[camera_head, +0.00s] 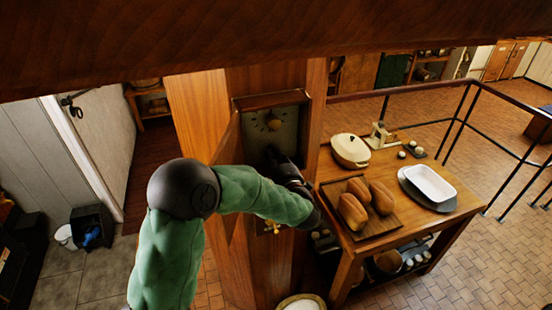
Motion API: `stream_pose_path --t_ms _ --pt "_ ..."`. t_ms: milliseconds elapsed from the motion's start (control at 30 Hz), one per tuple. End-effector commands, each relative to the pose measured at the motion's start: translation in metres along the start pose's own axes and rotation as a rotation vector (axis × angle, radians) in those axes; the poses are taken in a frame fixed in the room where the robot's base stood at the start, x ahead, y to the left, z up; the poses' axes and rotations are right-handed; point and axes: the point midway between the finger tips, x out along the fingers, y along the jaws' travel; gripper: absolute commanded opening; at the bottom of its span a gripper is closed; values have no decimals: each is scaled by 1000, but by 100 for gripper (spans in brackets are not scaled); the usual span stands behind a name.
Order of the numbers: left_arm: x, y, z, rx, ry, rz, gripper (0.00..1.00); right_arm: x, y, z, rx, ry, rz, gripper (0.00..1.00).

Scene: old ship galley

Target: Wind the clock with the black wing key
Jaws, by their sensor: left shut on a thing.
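The clock (258,131) is set in a tall wooden case, with a dull greenish dial, dark marks and a brass-coloured round piece on it. A narrow wooden door stands open at its left. My left gripper (272,156) is at the lower part of the dial, its dark fingers pointing up and left at the face. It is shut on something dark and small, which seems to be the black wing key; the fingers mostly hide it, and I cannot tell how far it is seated. My right gripper is not in view.
A wooden table (447,216) stands right of the case, with a bread board of loaves (367,204), a cream lidded pot (350,150) and a white dish (431,183). A brass-coloured thing (271,226) shows below my forearm. A dark wooden beam (200,40) crosses the top.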

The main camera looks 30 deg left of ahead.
Motion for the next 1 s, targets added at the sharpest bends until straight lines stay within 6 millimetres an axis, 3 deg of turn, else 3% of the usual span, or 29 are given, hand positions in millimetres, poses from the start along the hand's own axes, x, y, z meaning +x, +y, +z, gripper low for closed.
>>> stream_pose_path --t_ms 33,133,167,200,567,1000 --pt "-3 -12 2 16 -9 -21 0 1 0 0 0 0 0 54" --pt "-4 -13 2 15 -9 -23 0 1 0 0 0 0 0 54" --pt "-4 -13 2 15 -9 -24 23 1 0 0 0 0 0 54" --pt "-4 -14 2 15 -8 -24 33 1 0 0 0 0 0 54" --pt "-4 -13 2 13 -7 -23 33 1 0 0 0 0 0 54" --pt "-52 -8 2 8 -6 -15 33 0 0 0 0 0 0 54"
